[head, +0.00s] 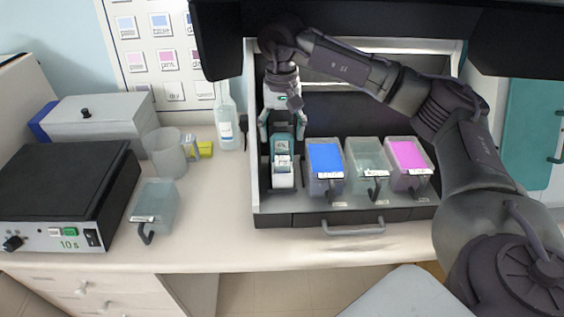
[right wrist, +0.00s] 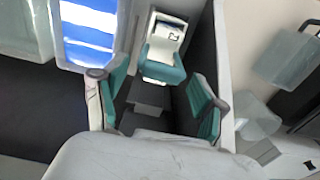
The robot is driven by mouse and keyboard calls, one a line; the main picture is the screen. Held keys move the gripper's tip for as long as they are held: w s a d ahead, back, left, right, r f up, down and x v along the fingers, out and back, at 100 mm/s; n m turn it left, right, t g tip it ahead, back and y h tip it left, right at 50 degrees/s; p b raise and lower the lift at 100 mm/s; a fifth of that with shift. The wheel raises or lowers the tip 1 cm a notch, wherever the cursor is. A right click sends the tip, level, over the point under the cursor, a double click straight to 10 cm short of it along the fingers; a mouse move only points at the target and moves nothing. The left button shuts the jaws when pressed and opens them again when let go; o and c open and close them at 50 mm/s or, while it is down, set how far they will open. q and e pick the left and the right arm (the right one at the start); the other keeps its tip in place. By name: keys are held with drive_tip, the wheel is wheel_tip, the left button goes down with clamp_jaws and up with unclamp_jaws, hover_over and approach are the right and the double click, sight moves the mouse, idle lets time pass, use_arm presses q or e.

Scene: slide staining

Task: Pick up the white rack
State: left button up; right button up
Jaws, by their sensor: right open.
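The white rack (head: 283,174) stands in the left end of the open hood, left of the blue-filled jar, with teal on its upper or rear part. In the right wrist view the white rack (right wrist: 166,35) shows beyond the fingers, roughly between their lines. My right gripper (head: 282,138) reaches in from above and behind the rack. It is open, with its teal-padded fingers on either side and the space between them seemingly empty; the wrist view shows the right gripper (right wrist: 155,98) too. I cannot tell whether a finger touches the rack. My left gripper is not in view.
Jars with blue (head: 325,160), clear (head: 368,160) and pink (head: 408,153) contents stand right of the rack. The hood's side wall (head: 252,150) is close on its left. A bottle (head: 226,122), beaker (head: 167,152), clear jar (head: 154,205) and black-topped device (head: 65,180) are outside.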

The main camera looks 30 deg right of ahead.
drive_tip(key=shift+f, duration=0.45)
drive_tip(key=shift+c, duration=0.2)
clamp_jaws()
